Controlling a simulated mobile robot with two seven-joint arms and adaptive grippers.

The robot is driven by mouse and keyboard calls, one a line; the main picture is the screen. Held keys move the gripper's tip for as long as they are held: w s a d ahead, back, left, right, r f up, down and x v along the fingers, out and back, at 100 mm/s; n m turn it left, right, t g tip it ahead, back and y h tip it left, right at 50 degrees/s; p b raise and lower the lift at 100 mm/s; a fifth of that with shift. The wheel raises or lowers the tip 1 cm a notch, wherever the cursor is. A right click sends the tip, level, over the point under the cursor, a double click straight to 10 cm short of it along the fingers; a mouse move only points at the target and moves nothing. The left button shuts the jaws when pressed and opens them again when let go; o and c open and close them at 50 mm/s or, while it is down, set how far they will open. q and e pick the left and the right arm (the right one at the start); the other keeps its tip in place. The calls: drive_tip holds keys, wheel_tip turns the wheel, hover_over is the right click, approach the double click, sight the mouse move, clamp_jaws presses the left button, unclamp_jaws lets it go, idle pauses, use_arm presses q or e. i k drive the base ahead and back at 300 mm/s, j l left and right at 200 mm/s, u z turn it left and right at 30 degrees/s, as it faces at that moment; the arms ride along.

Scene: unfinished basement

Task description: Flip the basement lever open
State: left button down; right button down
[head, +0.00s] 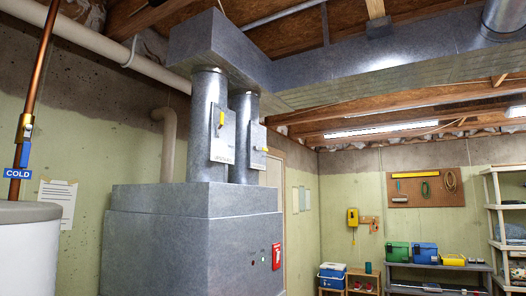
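Two levers with yellow grips show in the head view, each on a light plate on a round metal duct above the big grey furnace unit (190,225). The nearer lever (221,119) stands about upright on its plate (222,145). The farther lever (262,149) looks closer to level on its plate (257,140). On the left, a copper pipe carries a brass valve (26,120) with a blue handle (25,152) hanging down along it, above a blue COLD tag (17,173). The plate lettering is too small to read. Neither of my grippers is in view.
A white tank (28,250) stands at the lower left, close to the furnace. A red box (276,256) is on the furnace side. A grey bench (440,270) with toolboxes, a white shelf rack (505,215) and a yellow wall phone (352,217) are at the back right.

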sight(259, 149)
drive_tip(key=i+l, duration=0.25)
drive_tip(key=i, duration=0.25)
drive_tip(key=i+l+z, duration=0.1)
drive_tip(key=i+l, duration=0.15)
drive_tip(key=i, duration=0.25)
drive_tip(key=i+l, duration=0.25)
drive_tip(key=i, duration=0.3)
drive_tip(key=i+l+z, duration=0.1)
drive_tip(key=i, duration=0.4)
drive_tip(key=i+l, duration=0.25)
drive_tip(key=i, duration=0.3)
drive_tip(key=l+z, duration=0.05)
